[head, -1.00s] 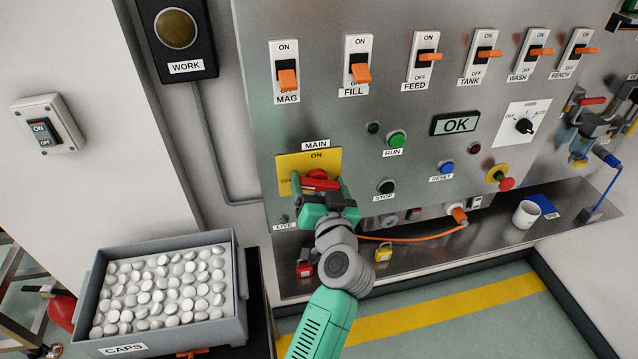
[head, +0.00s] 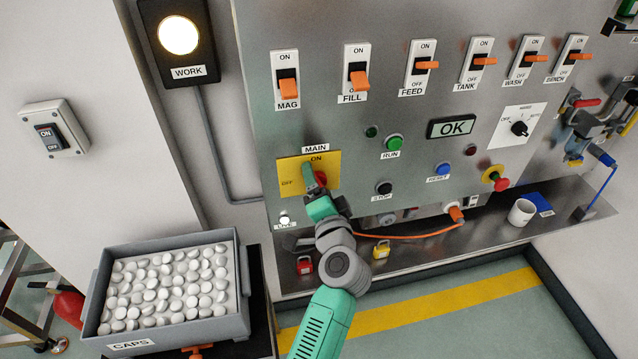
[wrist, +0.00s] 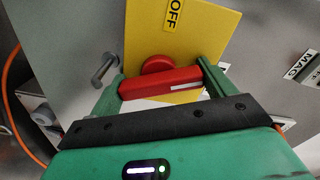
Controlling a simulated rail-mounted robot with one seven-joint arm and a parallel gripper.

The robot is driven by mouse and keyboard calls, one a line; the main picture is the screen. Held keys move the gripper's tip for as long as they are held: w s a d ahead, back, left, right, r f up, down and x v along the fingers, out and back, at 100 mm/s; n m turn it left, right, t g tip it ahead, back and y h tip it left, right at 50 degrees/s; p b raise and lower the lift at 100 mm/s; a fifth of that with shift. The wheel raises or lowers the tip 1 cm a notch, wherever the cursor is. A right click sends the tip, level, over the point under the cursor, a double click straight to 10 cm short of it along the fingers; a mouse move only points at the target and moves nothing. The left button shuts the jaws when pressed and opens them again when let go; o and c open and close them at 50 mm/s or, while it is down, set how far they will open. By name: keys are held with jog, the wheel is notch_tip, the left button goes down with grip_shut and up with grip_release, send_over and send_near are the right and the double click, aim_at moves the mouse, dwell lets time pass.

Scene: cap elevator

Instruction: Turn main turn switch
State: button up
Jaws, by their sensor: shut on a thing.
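The main turn switch is a red rotary handle (wrist: 160,82) on a yellow plate (head: 290,178) marked ON at the top and OFF at the left. My gripper (wrist: 160,88) is shut on the red handle, one green finger at each end in the wrist view. In the head view my gripper (head: 316,182) hides much of the handle, with a little red showing at its right side. The handle appears turned toward upright, near the ON mark. The WORK lamp (head: 178,35) is lit, and so is the LIVE lamp (head: 284,220).
A row of orange toggles, MAG (head: 287,88) to BENCH, runs along the panel top. RUN (head: 394,143) and STOP (head: 384,188) buttons sit to the right. Padlocks (head: 380,249) and a mug (head: 522,212) are on the ledge. A caps bin (head: 100,290) stands at lower left.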

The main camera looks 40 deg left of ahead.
jog(key=shift+m, duration=0.3)
dwell(0.4)
jog(key=o, duration=0.9)
jog(key=v, duration=0.7)
jog(key=shift+s+d+p, duration=0.25)
jog(key=shift+d+p, duration=0.1)
jog(key=shift+p, duration=0.1)
